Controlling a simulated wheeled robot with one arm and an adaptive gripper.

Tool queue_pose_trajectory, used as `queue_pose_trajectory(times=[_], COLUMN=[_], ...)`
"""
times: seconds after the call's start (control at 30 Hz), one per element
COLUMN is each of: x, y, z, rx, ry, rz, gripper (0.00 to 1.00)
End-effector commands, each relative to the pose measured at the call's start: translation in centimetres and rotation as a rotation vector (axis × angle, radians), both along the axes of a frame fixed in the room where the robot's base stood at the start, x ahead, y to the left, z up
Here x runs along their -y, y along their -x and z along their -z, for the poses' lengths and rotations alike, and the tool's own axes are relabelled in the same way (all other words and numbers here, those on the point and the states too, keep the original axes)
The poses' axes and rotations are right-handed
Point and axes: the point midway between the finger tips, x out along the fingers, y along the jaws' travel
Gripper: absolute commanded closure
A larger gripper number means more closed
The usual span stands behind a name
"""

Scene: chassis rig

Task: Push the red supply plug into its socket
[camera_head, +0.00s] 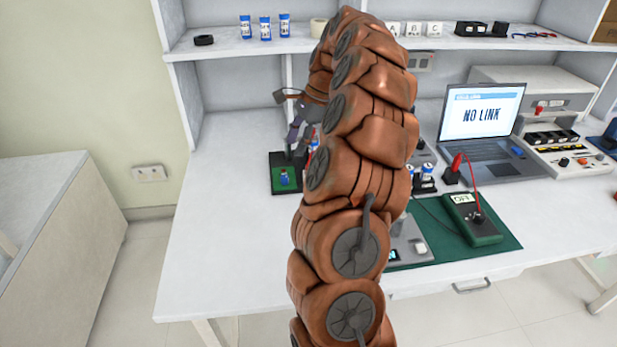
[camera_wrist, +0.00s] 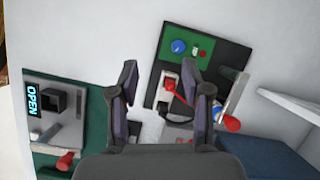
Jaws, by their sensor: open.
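A red plug (camera_wrist: 168,84) with a red cable shows in the wrist view at a white block on a black board (camera_wrist: 150,92). I cannot tell how deep it sits in its socket. My gripper (camera_wrist: 160,68) is open, with its two dark fingers apart on either side of the plug in the picture, and nothing is held between them. In the head view my gripper (camera_head: 298,138) is over the black board (camera_head: 283,158) at the left of the bench. My arm hides much of that area, and the plug is not clear there.
The board carries a green panel with a blue knob (camera_wrist: 179,46). A red-tipped part (camera_wrist: 231,123) stands close to my right finger. A laptop (camera_head: 482,118) reads NO LINK; a meter (camera_head: 470,222) lies right of my arm.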

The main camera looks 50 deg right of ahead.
Motion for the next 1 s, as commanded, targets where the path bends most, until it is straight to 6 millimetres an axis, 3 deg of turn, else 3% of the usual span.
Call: queue_pose_trajectory(times=[0.03, 0.1, 0.3, 1.0], x=[2.0, 4.1, 7.4, 6.2], y=[0.4, 0.9, 2.0, 0.4], z=[1.3, 2.1, 3.6, 8.1], rx=[-0.015, -0.031, -0.056, -0.061], ry=[-0.009, -0.018, -0.033, -0.036], rz=[0.07, 0.15, 0.278, 0.29], gripper=[0.52, 0.52, 0.52, 0.52])
